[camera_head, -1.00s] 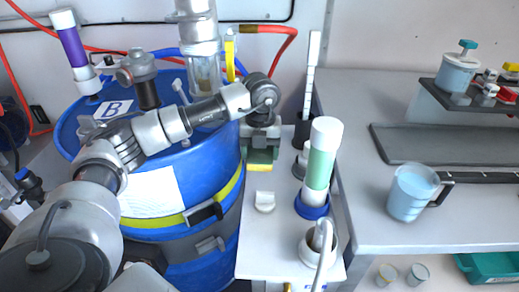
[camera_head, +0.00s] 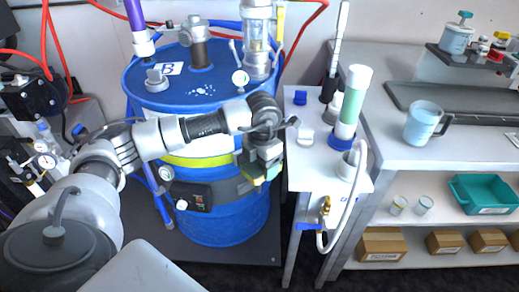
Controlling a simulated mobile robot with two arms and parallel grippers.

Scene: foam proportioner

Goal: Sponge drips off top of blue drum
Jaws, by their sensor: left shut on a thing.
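The blue drum (camera_head: 226,218) stands left of centre, with a yellow-green band and a label marked B on its top. Small white drips (camera_head: 197,91) show on the drum top (camera_head: 215,100), right of the label. My left gripper (camera_head: 264,172) is shut on a green and yellow sponge (camera_head: 258,176). It holds the sponge in front of the drum's right side, below the rim, beside the white stand. I cannot tell whether the sponge touches the drum. My right gripper is not in view.
Pipe fittings (camera_head: 197,45) and a clear sight tube (camera_head: 257,35) rise from the drum top. The white stand (camera_head: 306,175) right of the drum holds a green-banded cylinder (camera_head: 351,100) and a hose. A grey bench (camera_head: 462,150) with a blue jug (camera_head: 421,122) lies further right.

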